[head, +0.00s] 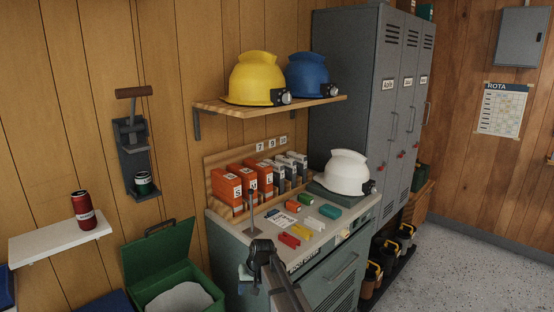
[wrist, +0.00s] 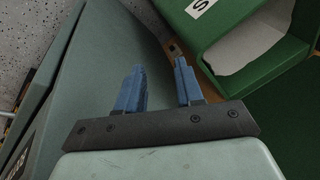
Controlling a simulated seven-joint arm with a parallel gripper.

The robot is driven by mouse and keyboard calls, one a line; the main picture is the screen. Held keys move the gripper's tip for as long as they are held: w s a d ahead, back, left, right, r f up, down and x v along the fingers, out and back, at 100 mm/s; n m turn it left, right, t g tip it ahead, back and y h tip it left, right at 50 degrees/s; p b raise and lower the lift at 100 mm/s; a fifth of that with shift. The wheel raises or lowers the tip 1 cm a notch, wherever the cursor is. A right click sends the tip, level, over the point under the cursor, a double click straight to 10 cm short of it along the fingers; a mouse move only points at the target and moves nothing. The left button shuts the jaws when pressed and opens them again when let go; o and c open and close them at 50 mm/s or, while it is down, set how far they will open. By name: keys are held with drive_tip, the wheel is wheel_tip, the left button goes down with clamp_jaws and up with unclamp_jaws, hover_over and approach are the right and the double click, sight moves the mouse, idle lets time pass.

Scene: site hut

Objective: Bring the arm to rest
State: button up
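My gripper (wrist: 159,66) shows in the wrist view with its two blue fingers apart and nothing between them. In the head view my gripper (head: 246,279) is low at the bottom centre, in front of the grey-green cabinet's left side and to the right of the green box. It is small there and partly hidden by my arm. The grey-green cabinet (head: 240,262) fills much of the wrist view behind the fingers.
The open green box (head: 160,275) with pale contents stands close to my gripper. The cabinet top holds small coloured blocks, orange cartons (head: 227,188) and a white helmet (head: 346,171). A shelf (head: 210,104) bears yellow and blue helmets.

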drive_tip(key=s+d+f+g+h, duration=0.2)
drive_tip(key=s+d+f, duration=0.6)
drive_tip(key=s+f, duration=0.3)
drive_tip(key=s+d+f+g+h, duration=0.1)
drive_tip(key=s+d+f, duration=0.8)
drive_tip(key=s+f, duration=0.15)
drive_tip(key=s+d+f+m+g, duration=0.1)
drive_tip(key=s+d+f, duration=0.2)
drive_tip(key=s, duration=0.6)
drive_tip(key=s+d+f+m+g, duration=0.1)
drive_tip(key=s+f, duration=0.4)
drive_tip(key=s, duration=0.5)
drive_tip(key=s+d+f+g, duration=0.3)
drive_tip(key=s+d+f, duration=0.2)
drive_tip(key=s, duration=0.5)
drive_tip(key=shift+d+m, duration=0.4)
drive_tip(key=shift+d, duration=0.2)
